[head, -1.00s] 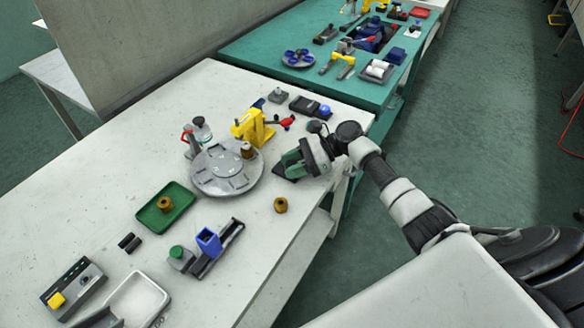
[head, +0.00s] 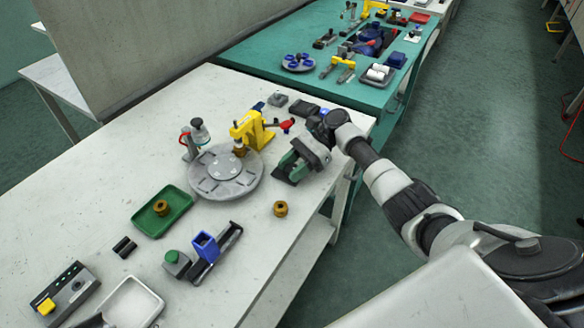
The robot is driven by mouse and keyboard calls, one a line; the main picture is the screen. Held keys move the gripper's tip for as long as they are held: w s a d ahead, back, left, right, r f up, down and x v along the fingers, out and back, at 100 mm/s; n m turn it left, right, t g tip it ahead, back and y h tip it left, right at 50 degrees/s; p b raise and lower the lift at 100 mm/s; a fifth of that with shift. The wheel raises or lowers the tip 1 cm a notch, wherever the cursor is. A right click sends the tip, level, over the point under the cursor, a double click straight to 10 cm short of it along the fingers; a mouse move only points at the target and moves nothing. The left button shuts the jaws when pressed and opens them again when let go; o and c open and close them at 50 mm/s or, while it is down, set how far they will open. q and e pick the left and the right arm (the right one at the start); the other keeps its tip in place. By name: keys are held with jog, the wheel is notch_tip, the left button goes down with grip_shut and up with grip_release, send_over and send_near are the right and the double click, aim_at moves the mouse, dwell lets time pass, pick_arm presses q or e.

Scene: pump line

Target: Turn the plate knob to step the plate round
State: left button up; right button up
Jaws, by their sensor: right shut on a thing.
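The round grey plate (head: 213,188) with several pockets lies flat on the white table. A brass-coloured part (head: 239,150) sits at its far edge, under the yellow press (head: 247,128). My right gripper (head: 291,166) is just right of the plate, shut at a dark base on the table. The knob itself is hidden by the gripper, so I cannot make out its shape. My left gripper is not in view.
A green tray (head: 178,205) holds a brass ring, and another brass ring (head: 280,208) lies loose in front of the plate. A blue-and-grey fixture (head: 224,243) stands nearer. A red-handled lever (head: 286,124) is close behind my right gripper.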

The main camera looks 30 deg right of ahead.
jog(key=shift+f, duration=0.15)
jog(key=o, duration=0.9)
jog(key=shift+c, duration=0.2)
jog(key=b+v, duration=0.2)
jog(key=v, duration=0.8)
jog(key=shift+w+d, duration=0.1)
jog(key=shift+d, duration=0.3)
